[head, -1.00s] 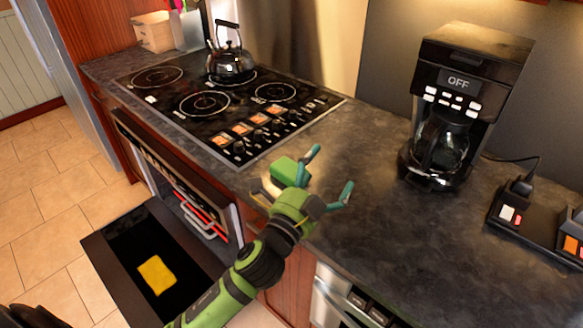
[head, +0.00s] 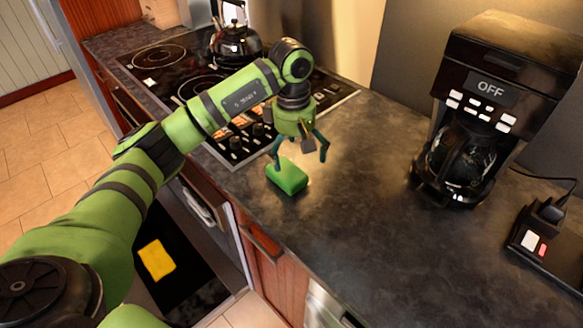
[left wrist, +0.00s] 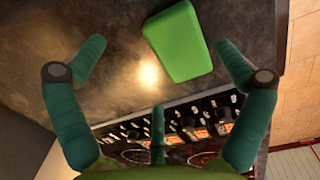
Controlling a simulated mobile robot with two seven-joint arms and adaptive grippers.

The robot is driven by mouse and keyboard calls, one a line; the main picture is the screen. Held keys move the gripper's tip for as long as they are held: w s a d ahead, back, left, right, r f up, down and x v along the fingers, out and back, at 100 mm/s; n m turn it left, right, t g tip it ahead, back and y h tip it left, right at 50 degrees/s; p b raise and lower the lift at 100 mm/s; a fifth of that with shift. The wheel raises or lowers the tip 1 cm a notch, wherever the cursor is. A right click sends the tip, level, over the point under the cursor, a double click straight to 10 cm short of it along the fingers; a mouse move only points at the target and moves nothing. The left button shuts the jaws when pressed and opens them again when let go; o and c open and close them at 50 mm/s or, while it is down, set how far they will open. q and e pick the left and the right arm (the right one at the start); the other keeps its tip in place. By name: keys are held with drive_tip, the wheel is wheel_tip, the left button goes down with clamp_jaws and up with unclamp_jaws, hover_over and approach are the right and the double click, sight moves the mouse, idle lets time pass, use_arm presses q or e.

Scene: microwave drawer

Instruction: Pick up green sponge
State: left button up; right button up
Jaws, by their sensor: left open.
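The green sponge (head: 287,177) lies on the dark countertop, in front of the stove's control strip. My left gripper (head: 299,157) hangs just above and behind it, fingers spread and pointing down, with nothing between them. In the left wrist view the sponge (left wrist: 178,42) lies beyond the open fingers, toward the right one. The left gripper (left wrist: 158,62) shows no visible contact with it there. My right gripper is not in view.
A black stove (head: 190,85) with a kettle (head: 236,45) is behind the arm. A coffee maker (head: 470,115) stands on the right. The open door (head: 190,300) below bears a yellow sponge (head: 157,260). Counter (head: 350,210) right of the green sponge is clear.

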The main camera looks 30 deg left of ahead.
sight(291, 168)
use_arm(q)
drive_tip(key=shift+a+r+y, duration=0.15)
drive_tip(key=shift+a+y, duration=0.25)
drive_tip(key=shift+a, duration=0.35)
drive_tip(key=shift+s+a+f+p, duration=0.1)
drive_tip(key=shift+a+f+p, duration=0.05)
drive_tip(key=shift+f+p, duration=0.15)
drive_tip(key=f+p, duration=0.3)
drive_tip(key=f, duration=0.2)
drive_tip(key=shift+w+f, duration=0.15)
drive_tip(key=shift+w, duration=0.05)
drive_tip(key=shift+f, duration=0.35)
drive_tip(key=c, duration=0.7)
